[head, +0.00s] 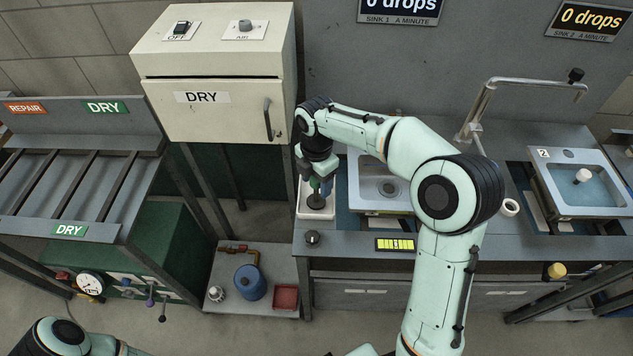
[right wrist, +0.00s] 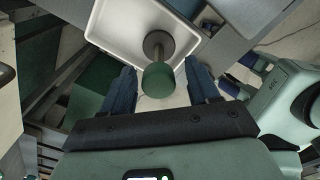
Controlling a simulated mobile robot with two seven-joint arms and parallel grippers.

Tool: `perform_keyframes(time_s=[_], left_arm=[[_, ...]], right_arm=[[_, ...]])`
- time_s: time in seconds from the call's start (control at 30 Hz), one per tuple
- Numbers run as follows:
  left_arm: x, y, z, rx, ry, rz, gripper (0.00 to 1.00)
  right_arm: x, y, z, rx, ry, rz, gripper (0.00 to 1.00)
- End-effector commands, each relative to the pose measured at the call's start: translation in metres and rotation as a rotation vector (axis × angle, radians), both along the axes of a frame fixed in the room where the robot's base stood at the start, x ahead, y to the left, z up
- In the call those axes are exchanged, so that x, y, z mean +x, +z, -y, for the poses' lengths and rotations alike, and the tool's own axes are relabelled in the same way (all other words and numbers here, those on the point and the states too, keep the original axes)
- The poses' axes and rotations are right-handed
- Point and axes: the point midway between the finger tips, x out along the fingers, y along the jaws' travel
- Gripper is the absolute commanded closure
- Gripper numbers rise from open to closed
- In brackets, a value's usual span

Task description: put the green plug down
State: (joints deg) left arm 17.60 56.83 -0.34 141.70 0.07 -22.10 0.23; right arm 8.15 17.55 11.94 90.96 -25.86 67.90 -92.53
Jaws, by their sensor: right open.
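The green plug (right wrist: 158,78) has a green knob on a short stem and a round dark grey base. It stands upright in a white tray (right wrist: 97,25). In the head view the plug's dark base (head: 316,201) shows below my right gripper (head: 320,184), over the white tray (head: 303,212) at the left end of the sink bench. In the right wrist view my right gripper (right wrist: 160,80) is open, its two blue fingers on either side of the green knob with gaps visible. My left gripper is out of view.
Sink 1 (head: 366,198) is right of the tray, partly behind my right arm. Sink 2 (head: 598,198) holds a white plug (head: 582,176). A dark knob (head: 312,238) is in front of the tray. The cream DRY cabinet (head: 215,110) stands at the back left, its door shut.

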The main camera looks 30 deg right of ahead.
Motion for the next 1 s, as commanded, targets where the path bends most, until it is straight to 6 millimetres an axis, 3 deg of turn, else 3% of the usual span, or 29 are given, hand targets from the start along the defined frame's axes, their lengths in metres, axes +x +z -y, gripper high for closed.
perform_keyframes(time_s=[0.3, 0.5, 1.0], left_arm=[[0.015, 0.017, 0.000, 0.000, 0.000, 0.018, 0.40], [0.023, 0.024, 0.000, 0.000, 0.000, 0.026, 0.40], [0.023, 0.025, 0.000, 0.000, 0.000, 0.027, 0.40]], right_arm=[[0.002, 0.073, 0.000, 0.001, 0.000, 0.008, 0.40], [0.001, 0.102, 0.000, 0.000, 0.000, 0.005, 0.40], [0.000, 0.109, 0.000, 0.000, 0.001, 0.001, 0.40]])
